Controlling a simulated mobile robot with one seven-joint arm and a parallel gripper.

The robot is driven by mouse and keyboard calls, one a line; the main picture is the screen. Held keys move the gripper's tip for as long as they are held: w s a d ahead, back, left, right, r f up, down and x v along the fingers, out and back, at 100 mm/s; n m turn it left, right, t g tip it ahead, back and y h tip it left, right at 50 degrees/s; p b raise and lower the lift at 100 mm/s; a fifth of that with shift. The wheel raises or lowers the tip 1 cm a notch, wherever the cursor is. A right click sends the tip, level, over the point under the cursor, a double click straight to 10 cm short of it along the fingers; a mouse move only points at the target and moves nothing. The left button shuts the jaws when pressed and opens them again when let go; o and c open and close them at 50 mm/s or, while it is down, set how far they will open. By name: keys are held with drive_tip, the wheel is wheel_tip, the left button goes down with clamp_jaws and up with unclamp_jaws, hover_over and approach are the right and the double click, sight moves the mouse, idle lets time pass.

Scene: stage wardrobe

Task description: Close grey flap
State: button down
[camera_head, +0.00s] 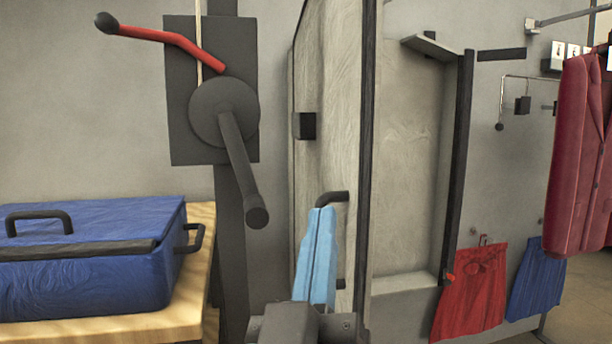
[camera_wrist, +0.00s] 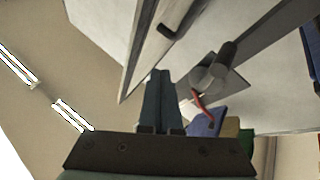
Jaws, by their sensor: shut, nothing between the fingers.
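The grey flap (camera_head: 335,110) is a tall wood-grained panel with a dark edge. It stands open, swung out on the left of a shallow pale recess (camera_head: 410,170) in the wall. A black bar handle (camera_head: 335,197) is on its face, partly hidden by my fingers. My gripper (camera_head: 325,212) has light blue fingers, shut and empty, pointing up in front of the flap beside the handle. I cannot tell whether they touch it. The wrist view shows my gripper (camera_wrist: 160,75) with its fingers together, below a dark handle (camera_wrist: 167,31).
A black crank (camera_head: 240,165) and a red lever (camera_head: 165,38) are mounted left of the flap. A blue case (camera_head: 80,270) lies on a wooden table (camera_head: 190,310) at lower left. Red cloth (camera_head: 470,295), blue cloth (camera_head: 537,280) and a maroon jacket (camera_head: 580,150) hang at right.

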drive_tip(key=a+f+n+g+y+p, duration=0.2)
drive_tip(key=a+f+n+g+p, duration=0.3)
drive_tip(key=n+p, duration=1.75)
drive_tip(key=w+r+m+g+p, duration=0.1)
drive_tip(key=w+m+p, duration=0.6)
drive_tip(key=w+p, duration=0.2)
drive_tip(key=shift+s+d+f+p, duration=0.1)
drive_tip(key=shift+s+d+p, duration=0.35)
drive_tip(key=shift+d, duration=0.35)
drive_tip(key=shift+s+d+p, duration=0.3)
drive_tip(key=shift+d+p, duration=0.15)
drive_tip(key=shift+d, duration=0.3)
